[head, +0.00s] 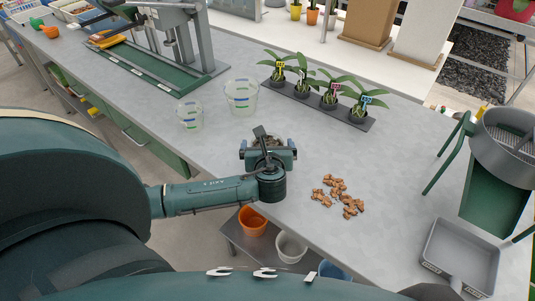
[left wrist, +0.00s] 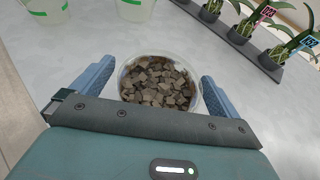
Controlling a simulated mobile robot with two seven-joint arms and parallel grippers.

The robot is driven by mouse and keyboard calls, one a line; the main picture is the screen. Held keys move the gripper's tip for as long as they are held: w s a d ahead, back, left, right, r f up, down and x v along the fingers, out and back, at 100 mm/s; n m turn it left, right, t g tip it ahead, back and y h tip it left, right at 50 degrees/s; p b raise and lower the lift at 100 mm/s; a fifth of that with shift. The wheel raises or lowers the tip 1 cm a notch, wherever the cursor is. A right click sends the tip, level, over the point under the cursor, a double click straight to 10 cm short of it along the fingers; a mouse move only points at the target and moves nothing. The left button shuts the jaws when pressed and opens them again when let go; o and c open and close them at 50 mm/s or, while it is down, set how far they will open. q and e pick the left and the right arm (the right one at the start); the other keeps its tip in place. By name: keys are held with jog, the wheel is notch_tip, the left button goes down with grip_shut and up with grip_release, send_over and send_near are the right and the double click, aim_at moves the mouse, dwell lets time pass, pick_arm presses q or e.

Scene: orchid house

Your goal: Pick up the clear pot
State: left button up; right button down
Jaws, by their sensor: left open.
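A clear pot (left wrist: 160,84) filled with grey-brown chunks sits on the grey bench, its round rim showing in the left wrist view. My left gripper (left wrist: 157,76) is open, with one blue-grey finger on each side of this pot. I cannot tell whether the fingers touch it. In the head view my left gripper (head: 267,150) mostly hides the pot, and only some of its chunks show. Two empty clear pots with green and blue marks, a smaller one (head: 190,116) and a larger one (head: 241,97), stand farther back. My right gripper is not in view.
A black tray (head: 300,101) of several tagged orchids stands behind. Loose brown bark pieces (head: 340,196) lie to the right. A green press stand (head: 165,70) is at the back left. A grey bin (head: 460,257) and green hopper (head: 497,185) are at the right.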

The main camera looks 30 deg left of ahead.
pick_arm(q)
jog(key=shift+c, duration=0.3)
jog(key=c, duration=1)
jog(key=shift+o, duration=0.2)
